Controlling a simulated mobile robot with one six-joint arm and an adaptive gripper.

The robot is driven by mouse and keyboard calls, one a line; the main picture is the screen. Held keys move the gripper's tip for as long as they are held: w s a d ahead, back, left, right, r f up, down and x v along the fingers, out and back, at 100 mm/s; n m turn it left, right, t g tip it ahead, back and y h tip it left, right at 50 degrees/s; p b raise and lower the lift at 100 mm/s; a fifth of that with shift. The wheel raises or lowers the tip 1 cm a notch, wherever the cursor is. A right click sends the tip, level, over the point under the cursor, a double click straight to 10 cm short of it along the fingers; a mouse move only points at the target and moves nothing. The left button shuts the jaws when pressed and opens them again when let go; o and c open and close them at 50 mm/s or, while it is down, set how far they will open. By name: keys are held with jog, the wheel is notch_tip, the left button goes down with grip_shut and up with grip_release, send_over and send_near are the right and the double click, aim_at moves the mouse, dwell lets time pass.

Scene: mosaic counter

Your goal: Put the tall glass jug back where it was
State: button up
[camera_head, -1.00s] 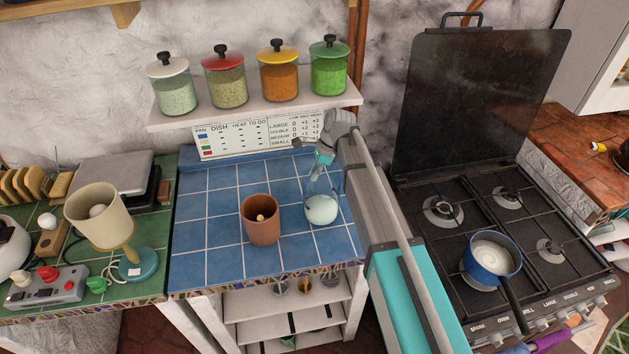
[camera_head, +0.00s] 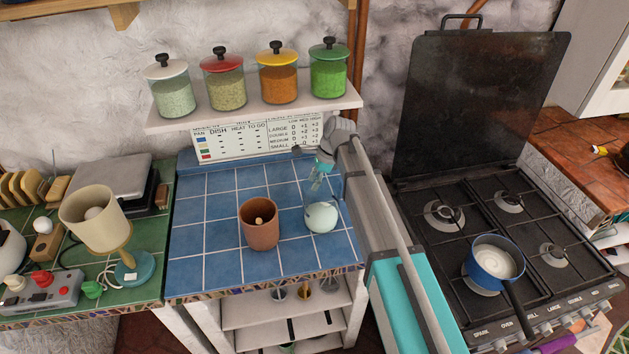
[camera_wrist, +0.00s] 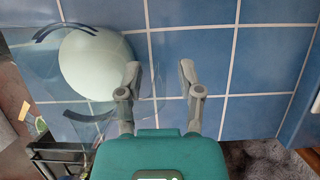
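The tall clear glass jug (camera_head: 321,215) is on the blue tiled counter, right of the brown pot, with something pale and rounded showing in its lower part. In the wrist view the jug (camera_wrist: 92,65) fills the upper left, and its clear outline is hard to trace. My gripper (camera_head: 316,186) is above and at the jug's upper part. In the wrist view my gripper (camera_wrist: 158,76) has its fingers spread, with blue tiles between them. Its left finger overlaps the jug's right edge; whether they touch I cannot tell.
A brown pot (camera_head: 259,224) stands close left of the jug. A shelf (camera_head: 222,115) with several lidded jars hangs behind. The stove (camera_head: 450,250) with a blue pan (camera_head: 493,262) is at right. The tiles (camera_head: 205,235) left of the pot are clear.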

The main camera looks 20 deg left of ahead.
aim_at(317, 173)
jog(key=shift+r, duration=0.15)
jog(key=p+v, duration=0.2)
jog(key=p, duration=0.1)
jog(key=shift+r, duration=0.45)
jog(key=p+v, duration=0.8)
jog(key=v, duration=0.1)
jog(key=shift+d, duration=0.1)
dwell(1.0)
jog(key=s+d+n+t+h, duration=0.1)
jog(key=s+d+n, duration=0.3)
jog(key=d, duration=0.8)
jog(key=s+d+f+n+h, duration=0.1)
jog(key=s+d+n, duration=0.3)
jog(key=d, duration=0.9)
jog(key=s+d+n+t+h, duration=0.1)
jog(key=s+d+n, duration=0.3)
jog(key=s+d, duration=0.3)
jog(key=d, duration=0.5)
jog(key=shift+s+d+f+t+h, duration=0.15)
jog(key=shift+s+d+t+h, duration=0.15)
jog(key=shift+s+d+h, duration=0.1)
jog(key=shift+f, duration=0.1)
